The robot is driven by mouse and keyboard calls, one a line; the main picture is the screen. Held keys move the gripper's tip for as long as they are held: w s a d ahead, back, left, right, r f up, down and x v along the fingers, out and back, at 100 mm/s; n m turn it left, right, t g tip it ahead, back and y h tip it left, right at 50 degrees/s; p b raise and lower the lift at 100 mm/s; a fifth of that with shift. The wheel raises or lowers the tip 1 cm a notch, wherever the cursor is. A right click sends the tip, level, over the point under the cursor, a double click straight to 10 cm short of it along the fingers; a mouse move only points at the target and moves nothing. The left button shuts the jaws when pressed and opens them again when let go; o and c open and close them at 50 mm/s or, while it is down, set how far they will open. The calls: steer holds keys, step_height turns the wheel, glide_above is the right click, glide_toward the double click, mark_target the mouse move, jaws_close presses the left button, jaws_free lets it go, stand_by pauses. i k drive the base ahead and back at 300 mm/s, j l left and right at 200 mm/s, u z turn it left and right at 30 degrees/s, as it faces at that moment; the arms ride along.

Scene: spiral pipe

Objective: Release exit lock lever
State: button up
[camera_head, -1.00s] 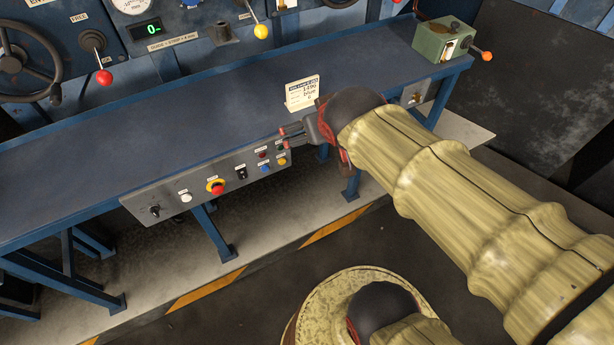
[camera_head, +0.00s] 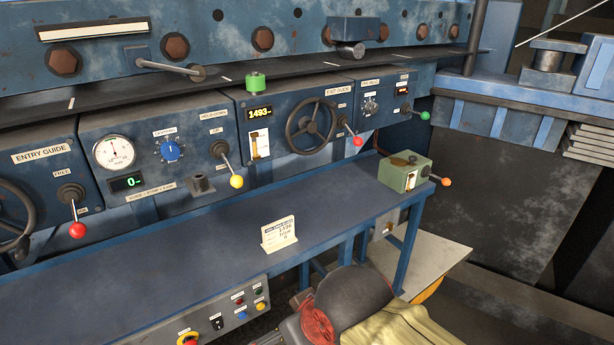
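The exit guide panel (camera_head: 270,110) is in the upper middle of the head view. Its lever with a red ball (camera_head: 357,141) sits just right of the black handwheel (camera_head: 311,124); the ball hangs low and to the right of its pivot. The small labels by the lever are too small to read. My gripper (camera_head: 290,312) is at the bottom edge, low in front of the bench and well apart from the lever. It is mostly hidden by my wrist and the frame edge, so I cannot see whether its fingers are open.
A blue bench (camera_head: 190,255) lies below the panels, with a white card (camera_head: 279,234) and a green box (camera_head: 405,171) with an orange-knobbed lever on it. A yellow-ball lever (camera_head: 236,181) and a green-ball lever (camera_head: 425,115) flank the exit guide. The button panel (camera_head: 240,303) hangs at the bench front.

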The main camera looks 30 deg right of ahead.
mark_target(358, 141)
steer(key=z, duration=1.2)
